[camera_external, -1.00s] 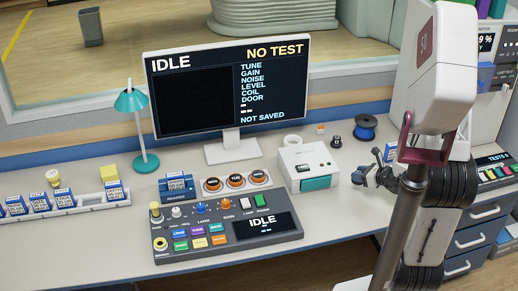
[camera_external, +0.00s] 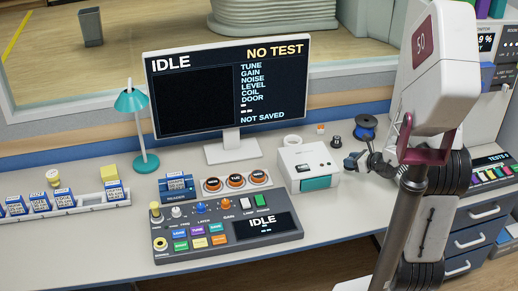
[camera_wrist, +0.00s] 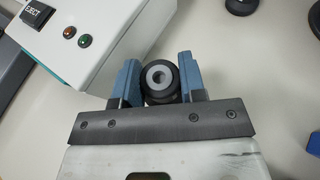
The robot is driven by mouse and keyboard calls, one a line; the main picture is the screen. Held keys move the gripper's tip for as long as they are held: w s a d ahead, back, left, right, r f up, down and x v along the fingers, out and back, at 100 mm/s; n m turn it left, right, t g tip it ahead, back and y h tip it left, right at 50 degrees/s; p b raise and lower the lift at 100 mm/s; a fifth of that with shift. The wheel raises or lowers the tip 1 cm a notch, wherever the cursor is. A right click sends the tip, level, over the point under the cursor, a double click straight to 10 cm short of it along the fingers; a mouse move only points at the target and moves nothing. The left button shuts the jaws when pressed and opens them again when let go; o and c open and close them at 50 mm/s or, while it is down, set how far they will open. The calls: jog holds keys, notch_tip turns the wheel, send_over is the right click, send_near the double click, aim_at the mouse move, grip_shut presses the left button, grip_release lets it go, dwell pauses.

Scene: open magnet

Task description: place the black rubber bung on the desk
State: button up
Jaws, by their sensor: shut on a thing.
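My gripper (camera_wrist: 160,64) has its blue fingers closed on both sides of a black round thing with a grey hollow centre, which I take to be the black rubber bung (camera_wrist: 159,91). In the external view, my gripper (camera_external: 355,161) is just right of the white box with the teal front. The bung cannot be made out clearly there among the fingers. The desk (camera_external: 335,215) is the pale grey surface below; a bare part also shows in the wrist view (camera_wrist: 270,95). I cannot tell the bung's exact height above it.
The white box (camera_external: 304,160) with an EJECT label stands close left of my gripper. A small black piece (camera_external: 336,141) and a blue spool (camera_external: 367,121) stand behind it. The control console (camera_external: 225,229) lies left. Bare desk shows right of the console.

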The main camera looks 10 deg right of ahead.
jog(key=shift+w+d+f, duration=0.15)
jog(key=shift+w, duration=1.45)
jog(key=shift+w+d+f, duration=0.1)
jog(key=shift+w+f, duration=0.05)
jog(key=shift+w, duration=1.4)
jog(key=shift+f, duration=0.15)
jog(key=shift+f, duration=1.6)
jog(key=shift+f, duration=0.15)
jog(key=o, duration=0.9)
jog(key=shift+v, duration=6.1)
